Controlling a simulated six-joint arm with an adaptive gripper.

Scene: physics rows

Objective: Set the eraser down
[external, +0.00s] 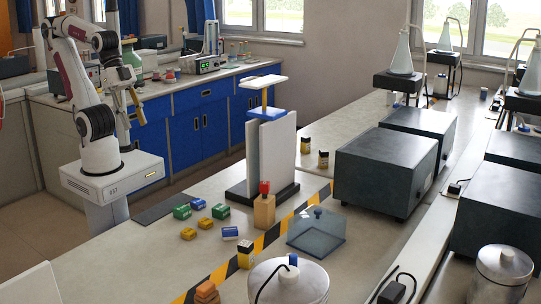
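My gripper (138,112) is raised at the left, above and behind the near bench, in front of the blue cabinets. It is small in the view, and I cannot tell whether its fingers are open or shut or whether they hold anything. Several small blocks that look like erasers lie on the bench. They include a blue and white one (230,233), a green one (182,212), another green one (221,211), a blue one (198,204) and two yellow ones (188,234) (205,223). My gripper is well apart from them. Which one is the task's eraser is not clear.
A white upright panel stand (270,160) stands behind the blocks. A wooden block with a red top (264,212) stands beside a yellow-black stripe (270,236). Bare bench shows front left.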

